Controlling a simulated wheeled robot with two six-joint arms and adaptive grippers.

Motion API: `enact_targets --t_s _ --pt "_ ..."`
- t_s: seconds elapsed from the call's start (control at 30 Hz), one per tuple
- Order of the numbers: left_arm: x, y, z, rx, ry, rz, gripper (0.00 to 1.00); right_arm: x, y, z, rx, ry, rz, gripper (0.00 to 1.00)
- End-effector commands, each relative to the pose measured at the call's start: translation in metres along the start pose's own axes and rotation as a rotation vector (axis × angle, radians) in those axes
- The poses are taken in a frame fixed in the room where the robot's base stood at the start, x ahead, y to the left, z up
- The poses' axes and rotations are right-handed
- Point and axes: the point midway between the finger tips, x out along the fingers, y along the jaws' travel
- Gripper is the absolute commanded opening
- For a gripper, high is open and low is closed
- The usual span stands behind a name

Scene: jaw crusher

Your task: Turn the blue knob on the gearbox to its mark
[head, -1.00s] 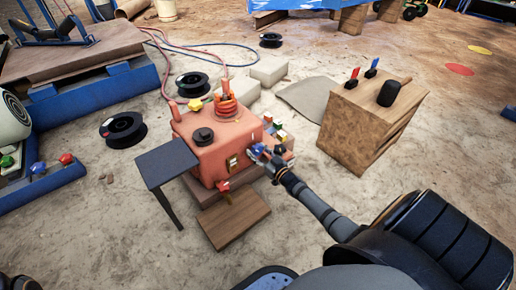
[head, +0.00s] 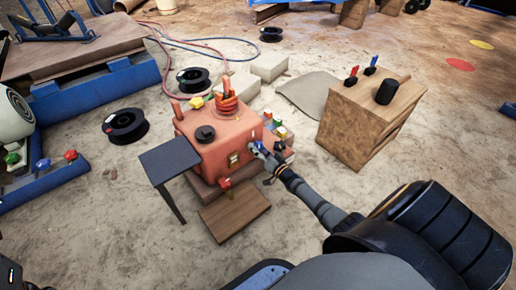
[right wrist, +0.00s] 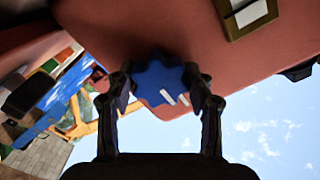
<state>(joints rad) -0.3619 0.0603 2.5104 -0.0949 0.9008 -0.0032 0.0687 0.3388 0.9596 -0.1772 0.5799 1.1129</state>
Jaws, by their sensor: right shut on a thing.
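The orange-red gearbox (head: 205,155) stands in the middle of the head view. The blue knob (right wrist: 160,82) shows in the right wrist view as a lobed wheel with a white line on its face; a second white mark (right wrist: 184,99) lies beside that line. In the head view the knob (head: 256,145) is small and partly covered. My right gripper (right wrist: 164,92) is shut on the knob, one finger on each side; it also shows in the head view (head: 259,152) at the gearbox's right side. My left gripper cannot be made out.
A small dark table (head: 170,157) stands left of the gearbox, and a brown board (head: 234,210) lies in front. A red knob (head: 224,183) sits low on the gearbox front. A wooden crate (head: 350,130) stands to the right. Black spools (head: 124,126) and hoses lie behind left.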

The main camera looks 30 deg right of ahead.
Motion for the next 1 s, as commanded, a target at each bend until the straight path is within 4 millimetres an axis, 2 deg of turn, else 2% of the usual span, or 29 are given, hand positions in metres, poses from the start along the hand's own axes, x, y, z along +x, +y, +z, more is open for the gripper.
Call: enact_targets --t_s 0.4,0.43,0.57,0.87,1.0 --pt "0.0 0.0 0.0 -0.001 0.001 -0.001 0.4 0.0 0.0 0.0 0.005 0.0 0.0 0.22" --pt "0.0 0.0 0.0 -0.001 0.001 -0.001 0.4 0.0 0.0 0.0 0.005 0.0 0.0 0.57" --pt "0.0 0.0 0.0 -0.001 0.001 -0.001 0.4 0.0 0.0 0.0 0.005 0.0 0.0 0.75" --pt "0.0 -0.001 0.0 0.0 0.0 -0.003 0.4 0.0 0.0 0.0 0.004 0.0 0.0 0.76" --pt "0.0 -0.001 0.001 0.0 0.0 -0.003 0.4 -0.013 0.001 0.001 0.002 -0.002 0.001 0.76"
